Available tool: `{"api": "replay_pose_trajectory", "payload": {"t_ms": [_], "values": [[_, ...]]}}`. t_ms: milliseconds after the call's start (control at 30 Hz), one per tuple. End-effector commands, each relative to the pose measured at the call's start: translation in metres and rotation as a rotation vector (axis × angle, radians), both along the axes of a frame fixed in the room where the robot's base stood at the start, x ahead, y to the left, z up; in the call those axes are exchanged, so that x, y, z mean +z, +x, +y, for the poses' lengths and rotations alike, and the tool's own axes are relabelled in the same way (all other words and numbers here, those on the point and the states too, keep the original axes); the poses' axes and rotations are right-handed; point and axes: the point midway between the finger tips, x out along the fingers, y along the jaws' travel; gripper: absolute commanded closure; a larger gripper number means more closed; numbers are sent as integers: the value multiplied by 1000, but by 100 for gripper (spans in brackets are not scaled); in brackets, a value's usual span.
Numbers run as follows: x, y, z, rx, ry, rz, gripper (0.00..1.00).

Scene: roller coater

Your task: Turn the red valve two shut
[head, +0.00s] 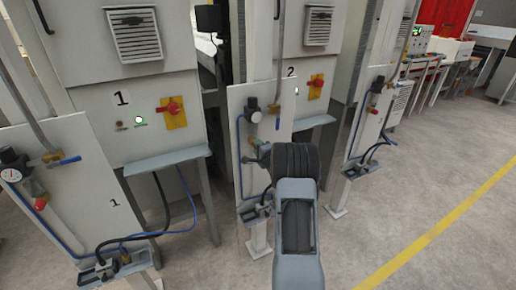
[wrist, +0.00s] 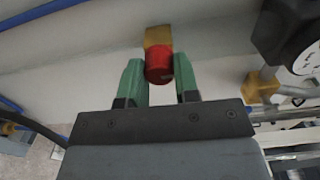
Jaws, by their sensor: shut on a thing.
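The red valve knob (wrist: 159,68) sits on a brass fitting (wrist: 158,36) against a pale panel in the wrist view. My gripper (wrist: 160,76) has its two green fingers on either side of the knob, shut on it. In the head view my gripper (head: 259,151) is at the middle panel (head: 236,105), in front of the cabinet marked 2 (head: 290,71). There the knob is hidden or too small to make out behind my gripper and arm.
A pressure gauge (head: 255,116) is above my gripper on the middle panel; a gauge (wrist: 307,58) and black knob (wrist: 284,24) show at right in the wrist view. Similar panels stand left (head: 85,195) and right (head: 364,120). Open floor (head: 400,185) lies to the right.

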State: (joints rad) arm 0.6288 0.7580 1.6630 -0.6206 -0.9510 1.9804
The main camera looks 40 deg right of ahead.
Motion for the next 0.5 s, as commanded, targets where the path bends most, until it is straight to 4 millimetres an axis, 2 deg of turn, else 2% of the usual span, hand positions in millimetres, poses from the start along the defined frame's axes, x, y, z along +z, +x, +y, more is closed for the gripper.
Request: {"api": "replay_pose_trajectory", "payload": {"t_ms": [133, 167, 400, 500], "values": [[-1, 0, 0, -1, 2, 1, 95], [-1, 0, 0, -1, 2, 1, 69], [0, 0, 0, 0, 0, 1, 46], [0, 0, 0, 0, 0, 1, 45]]}}
